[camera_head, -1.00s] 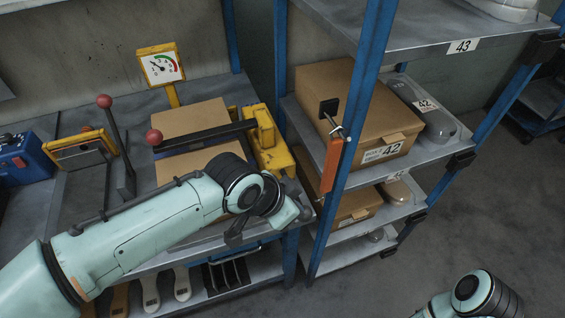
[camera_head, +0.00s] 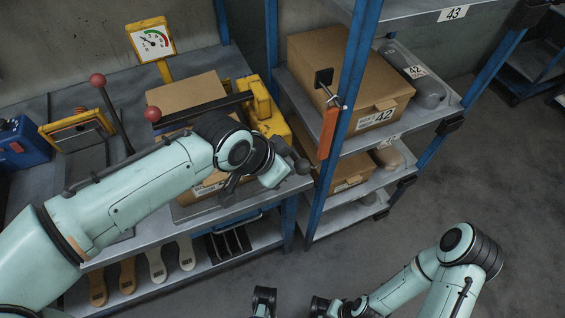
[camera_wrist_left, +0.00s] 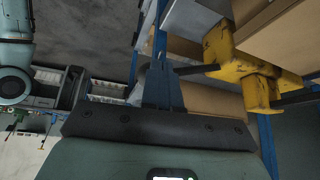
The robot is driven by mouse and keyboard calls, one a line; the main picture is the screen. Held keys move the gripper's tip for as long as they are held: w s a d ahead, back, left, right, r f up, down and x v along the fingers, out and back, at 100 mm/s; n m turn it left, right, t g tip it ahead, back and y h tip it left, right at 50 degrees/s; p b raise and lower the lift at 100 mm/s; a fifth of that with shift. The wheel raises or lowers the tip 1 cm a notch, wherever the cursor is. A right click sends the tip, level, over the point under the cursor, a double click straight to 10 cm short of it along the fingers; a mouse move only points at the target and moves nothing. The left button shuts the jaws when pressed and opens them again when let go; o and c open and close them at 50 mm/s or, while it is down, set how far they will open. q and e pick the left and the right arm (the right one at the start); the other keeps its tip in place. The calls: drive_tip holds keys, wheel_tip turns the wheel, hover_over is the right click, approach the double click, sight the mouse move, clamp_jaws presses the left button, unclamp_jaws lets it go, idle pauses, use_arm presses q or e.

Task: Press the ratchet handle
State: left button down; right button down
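A black lever bar (camera_head: 195,107) with a red ball at its left end (camera_head: 152,114) runs to a yellow block (camera_head: 262,105) on the bench; I take it as the ratchet handle. A second black lever (camera_head: 113,117) with a red ball stands upright further left. My left gripper (camera_head: 255,185) is in front of the yellow block, below the bar, mostly hidden by its own wrist. In the left wrist view its dark fingers (camera_wrist_left: 162,85) show close to the yellow fixture (camera_wrist_left: 250,65), with nothing seen between them. My right gripper (camera_head: 292,304) is low at the picture's bottom, partly cut off.
Sole shapes (camera_head: 156,265) lie on the bench's lower shelf. Grey floor at right is clear.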

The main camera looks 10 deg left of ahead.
use_arm(q)
drive_tip(key=s+v, duration=0.1)
drive_tip(key=v, duration=0.9)
drive_tip(key=shift+d+p, duration=0.3)
use_arm(e)
drive_tip(key=shift+s+a+r, duration=0.15)
drive_tip(key=shift+s+r, duration=0.1)
drive_tip(key=shift+r, duration=0.35)
use_arm(q)
drive_tip(key=shift+s, duration=0.1)
